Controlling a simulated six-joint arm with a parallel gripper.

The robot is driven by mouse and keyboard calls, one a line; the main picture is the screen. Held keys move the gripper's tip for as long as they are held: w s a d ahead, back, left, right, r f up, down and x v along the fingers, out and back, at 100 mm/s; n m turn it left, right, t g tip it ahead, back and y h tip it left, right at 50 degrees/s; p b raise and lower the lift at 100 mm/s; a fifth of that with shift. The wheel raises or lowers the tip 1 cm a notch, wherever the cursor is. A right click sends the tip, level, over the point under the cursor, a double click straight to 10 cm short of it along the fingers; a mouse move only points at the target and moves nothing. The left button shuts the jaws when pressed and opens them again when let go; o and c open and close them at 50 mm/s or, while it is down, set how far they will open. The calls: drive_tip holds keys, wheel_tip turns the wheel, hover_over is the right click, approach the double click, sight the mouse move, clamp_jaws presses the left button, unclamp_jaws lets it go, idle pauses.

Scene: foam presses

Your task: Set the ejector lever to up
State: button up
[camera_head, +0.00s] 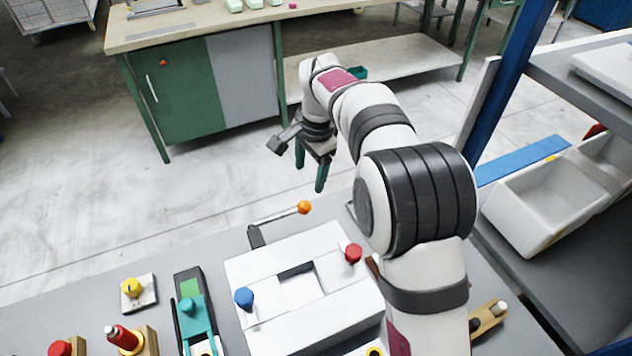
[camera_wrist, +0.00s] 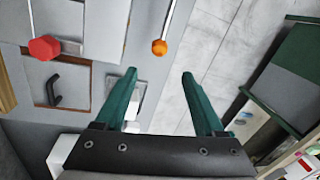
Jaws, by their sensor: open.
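A lever with a thin metal rod and an orange ball (camera_head: 303,208) sits on a dark bracket (camera_head: 256,237) at the far edge of the white press (camera_head: 300,290). No label is readable, so I cannot confirm it is the ejector lever. Its rod leans to the right in the head view. My gripper (camera_head: 310,168) is open and empty, beyond the ball and past the bench edge in that picture. In the wrist view the orange ball (camera_wrist: 159,47) shows ahead of the gap between my green fingertips (camera_wrist: 159,75), apart from both.
The press carries a blue knob (camera_head: 244,298) and a red knob (camera_head: 352,253); a red knob (camera_wrist: 44,48) also shows in the wrist view, near a black handle (camera_wrist: 58,92). Other controls line the bench at left. A white bin (camera_head: 535,215) stands at right. Open floor lies beyond the bench.

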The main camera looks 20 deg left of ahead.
sight(306, 203)
drive_tip(key=f, duration=0.4)
drive_tip(key=a+f, duration=0.1)
drive_tip(key=f, duration=0.3)
drive_tip(key=w+f, duration=0.1)
drive_tip(key=f, duration=0.4)
drive_tip(key=shift+a, duration=0.3)
clamp_jaws()
idle(0.5)
